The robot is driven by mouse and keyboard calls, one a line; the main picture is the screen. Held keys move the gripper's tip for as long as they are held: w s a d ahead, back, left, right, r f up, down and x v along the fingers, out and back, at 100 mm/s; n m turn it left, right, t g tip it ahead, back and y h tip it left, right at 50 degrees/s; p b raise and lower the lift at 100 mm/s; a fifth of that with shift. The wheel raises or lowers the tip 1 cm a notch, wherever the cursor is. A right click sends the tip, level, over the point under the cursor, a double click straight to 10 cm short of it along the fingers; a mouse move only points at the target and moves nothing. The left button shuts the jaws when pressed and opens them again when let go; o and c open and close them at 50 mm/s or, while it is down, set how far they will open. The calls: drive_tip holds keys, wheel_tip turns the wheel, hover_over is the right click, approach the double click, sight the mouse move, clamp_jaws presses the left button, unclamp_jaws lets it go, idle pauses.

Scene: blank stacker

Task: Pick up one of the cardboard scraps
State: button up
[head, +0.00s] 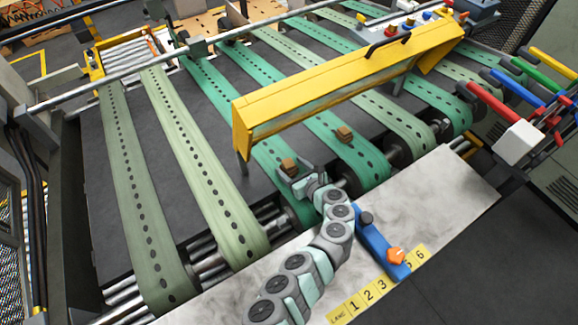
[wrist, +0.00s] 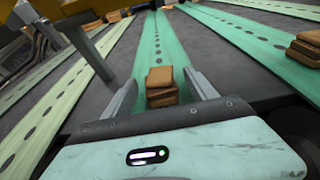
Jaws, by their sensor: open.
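A small stack of brown cardboard scraps (head: 289,166) sits on a green perforated belt, right at my gripper. In the wrist view the stack (wrist: 161,86) lies between the two fingers, with its nearer part close to the palm. My gripper (head: 298,178) is open, one finger on each side of the stack, and I see no clear contact. A second group of scraps (head: 344,134) rests on the belt to the right; in the wrist view it shows at the right edge (wrist: 306,48). More scraps (wrist: 116,16) lie farther off at the top left of the wrist view.
A yellow guard bar (head: 345,80) spans the belts just beyond the scraps, with a post near my gripper. Colored handles (head: 510,100) stand at the right.

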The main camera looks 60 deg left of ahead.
drive_tip(key=shift+s+a+f, duration=0.1)
drive_tip(key=shift+a+f, duration=0.2)
drive_tip(key=shift+a, duration=0.25)
drive_tip(key=shift+c, duration=0.3)
drive_tip(key=c, duration=1.3)
